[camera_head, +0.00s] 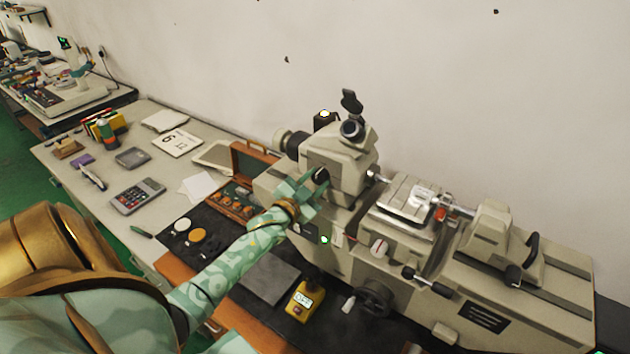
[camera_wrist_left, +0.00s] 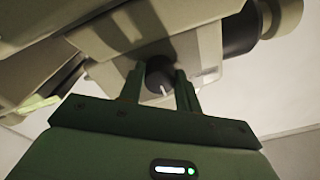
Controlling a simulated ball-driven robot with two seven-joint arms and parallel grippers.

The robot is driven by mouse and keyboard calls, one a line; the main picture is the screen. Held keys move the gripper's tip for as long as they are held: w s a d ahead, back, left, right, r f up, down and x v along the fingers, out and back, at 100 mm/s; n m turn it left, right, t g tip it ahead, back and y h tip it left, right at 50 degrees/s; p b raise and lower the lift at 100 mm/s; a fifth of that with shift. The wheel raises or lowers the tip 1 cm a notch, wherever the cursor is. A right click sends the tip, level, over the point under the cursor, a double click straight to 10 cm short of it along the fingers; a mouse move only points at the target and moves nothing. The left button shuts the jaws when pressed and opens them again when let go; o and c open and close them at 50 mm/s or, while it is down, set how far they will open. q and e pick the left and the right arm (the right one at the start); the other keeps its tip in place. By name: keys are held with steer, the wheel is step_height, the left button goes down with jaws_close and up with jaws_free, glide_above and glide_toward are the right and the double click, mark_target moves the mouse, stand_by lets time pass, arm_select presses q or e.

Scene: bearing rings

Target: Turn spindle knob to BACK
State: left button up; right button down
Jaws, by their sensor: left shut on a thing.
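The spindle knob (camera_wrist_left: 158,74) is a small black round knob with a white pointer line, on the cream headstock of the measuring machine. In the head view the knob (camera_head: 321,175) shows partly at my left gripper's fingertips. My left gripper (camera_head: 313,180) reaches the headstock from the left and is shut on the knob. In the left wrist view its two fingers (camera_wrist_left: 160,88) stand on either side of the knob. The pointer line runs toward the gripper's palm in that view. Any labels around the knob cannot be read. My right gripper is not in view.
The cream machine (camera_head: 470,270) fills the right of the bench, with a handwheel (camera_head: 374,298) at its front. A yellow box (camera_head: 303,300) stands before it. A wooden case (camera_head: 254,165) lies open behind my left forearm. A calculator (camera_head: 137,195) lies further left.

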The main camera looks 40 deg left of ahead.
arm_select(q)
steer(key=shift+f, duration=0.15)
steer(key=o, duration=0.7)
steer(key=s, duration=0.5)
steer(key=s+d+b, duration=0.1)
steer(key=s, duration=0.5)
steer(key=s+f, duration=0.1)
steer(key=s, duration=0.4)
steer(key=shift+s+d+b, duration=0.15)
steer(key=shift+d+b, duration=0.15)
steer(key=shift+d, duration=0.05)
